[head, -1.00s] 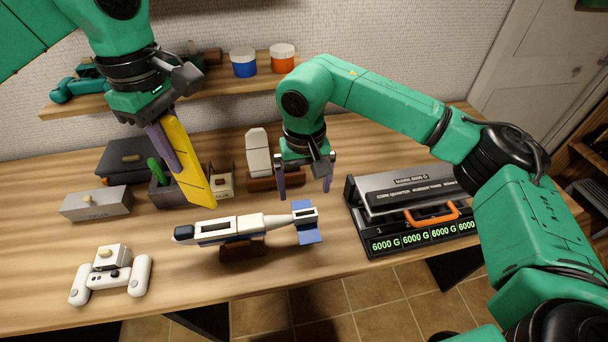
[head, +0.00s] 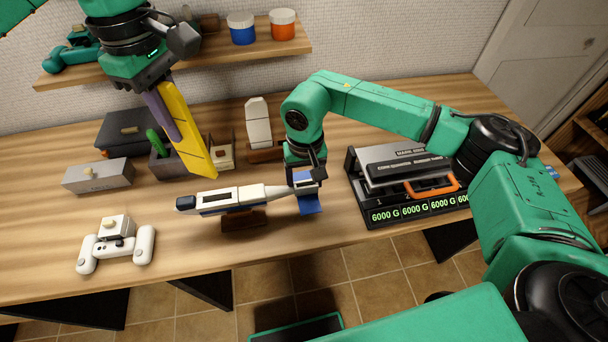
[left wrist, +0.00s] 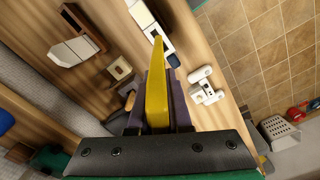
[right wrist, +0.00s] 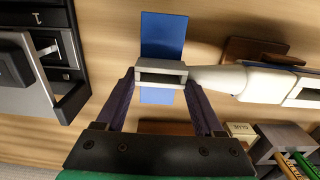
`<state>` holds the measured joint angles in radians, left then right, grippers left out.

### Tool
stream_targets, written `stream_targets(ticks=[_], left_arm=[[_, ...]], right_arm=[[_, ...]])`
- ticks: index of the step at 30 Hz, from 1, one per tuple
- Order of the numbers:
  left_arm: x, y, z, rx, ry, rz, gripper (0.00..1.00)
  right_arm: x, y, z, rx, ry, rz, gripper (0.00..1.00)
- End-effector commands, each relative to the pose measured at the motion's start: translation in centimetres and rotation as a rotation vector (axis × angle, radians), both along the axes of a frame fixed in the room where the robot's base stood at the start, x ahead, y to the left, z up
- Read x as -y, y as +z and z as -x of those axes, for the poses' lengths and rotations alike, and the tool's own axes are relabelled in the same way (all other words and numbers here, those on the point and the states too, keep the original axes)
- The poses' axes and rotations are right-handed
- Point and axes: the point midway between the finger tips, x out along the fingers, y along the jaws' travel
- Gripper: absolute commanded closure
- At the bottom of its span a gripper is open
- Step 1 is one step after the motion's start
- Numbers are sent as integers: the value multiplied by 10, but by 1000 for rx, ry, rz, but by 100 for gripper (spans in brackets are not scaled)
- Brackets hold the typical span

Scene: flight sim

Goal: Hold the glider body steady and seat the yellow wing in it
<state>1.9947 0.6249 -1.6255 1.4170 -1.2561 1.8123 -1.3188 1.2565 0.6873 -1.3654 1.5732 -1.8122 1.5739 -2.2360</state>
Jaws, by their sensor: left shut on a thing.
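The white and blue glider body (head: 255,193) lies level on a brown stand (head: 243,219), nose to the left, with a dark slot in its top. My left gripper (head: 160,112) is shut on the yellow wing (head: 190,135) and holds it steeply tilted, its lower end just above and behind the body's front part. The wing also shows in the left wrist view (left wrist: 157,90). My right gripper (right wrist: 162,80) is around the tail block (right wrist: 160,72), one finger on each side, close to it; contact is unclear and it looks open. In the head view its fingertips are partly hidden.
A black case (head: 410,185) with an orange handle and lit readouts stands right of the tail. A white controller-like thing (head: 115,245) lies front left. Grey boxes (head: 98,175) and a white part on a stand (head: 258,125) are behind. The front middle of the table is clear.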

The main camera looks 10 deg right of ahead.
Motion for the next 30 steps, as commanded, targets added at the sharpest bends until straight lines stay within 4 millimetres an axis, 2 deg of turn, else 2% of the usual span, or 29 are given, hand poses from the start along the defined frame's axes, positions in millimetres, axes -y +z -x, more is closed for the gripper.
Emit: stream_targets(ticks=[9, 19, 30], left_arm=[[1, -1, 0, -1, 25, 0, 100], [0, -19, 1, -3, 505, -1, 100], [-1, -94, 1, -3, 526, -3, 100]], right_arm=[[0, 0, 0, 1, 0, -1, 91], [0, 1, 0, 1, 0, -1, 91], [0, 1, 0, 1, 0, -1, 91]])
